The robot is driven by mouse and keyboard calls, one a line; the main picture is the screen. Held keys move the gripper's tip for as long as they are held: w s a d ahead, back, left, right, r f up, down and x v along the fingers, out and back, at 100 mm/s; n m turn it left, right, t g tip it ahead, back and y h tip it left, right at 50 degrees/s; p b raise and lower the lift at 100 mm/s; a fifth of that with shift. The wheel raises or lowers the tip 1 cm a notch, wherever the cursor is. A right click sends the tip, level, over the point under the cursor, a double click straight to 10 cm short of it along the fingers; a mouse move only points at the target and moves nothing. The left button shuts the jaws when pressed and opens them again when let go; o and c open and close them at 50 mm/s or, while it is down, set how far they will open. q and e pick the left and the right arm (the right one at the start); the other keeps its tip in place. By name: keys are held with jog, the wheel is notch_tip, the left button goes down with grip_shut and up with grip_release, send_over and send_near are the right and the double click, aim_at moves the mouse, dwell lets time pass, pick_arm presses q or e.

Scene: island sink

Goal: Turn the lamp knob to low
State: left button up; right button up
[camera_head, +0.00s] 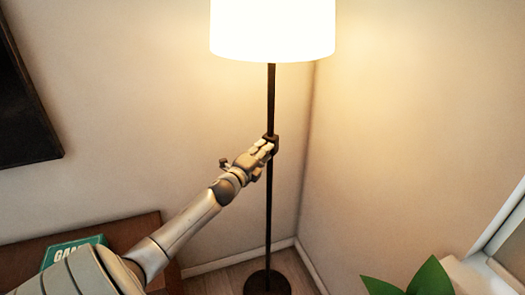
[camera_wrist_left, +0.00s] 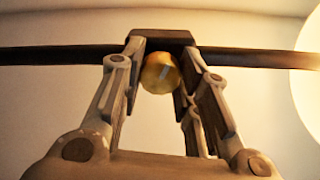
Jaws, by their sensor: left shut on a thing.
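A floor lamp with a glowing white shade (camera_head: 272,28) stands in the corner on a thin dark pole (camera_head: 270,95) with a round dark base (camera_head: 267,283). A dark block (camera_wrist_left: 160,39) sits on the pole, with a round brass knob (camera_wrist_left: 160,73) on it. My left gripper (camera_head: 268,148) reaches the block from the left. In the left wrist view its fingers (camera_wrist_left: 160,75) are shut on the knob, one on each side. The knob is hidden behind the fingers in the head view. My right gripper is not in view.
A brown wooden cabinet (camera_head: 140,228) with a green box (camera_head: 70,248) stands at lower left. A dark frame (camera_head: 22,110) hangs on the left wall. Green plant leaves (camera_head: 428,278) and a window ledge (camera_head: 470,275) are at lower right.

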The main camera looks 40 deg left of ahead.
pick_arm(q)
jog(key=shift+a+n+p, duration=0.1)
jog(key=shift+n+p, duration=0.45)
jog(key=shift+n, duration=1.65)
jog(key=o, duration=1)
jog(key=shift+s, duration=0.1)
jog(key=shift+o, duration=0.2)
jog(key=v, duration=1.2)
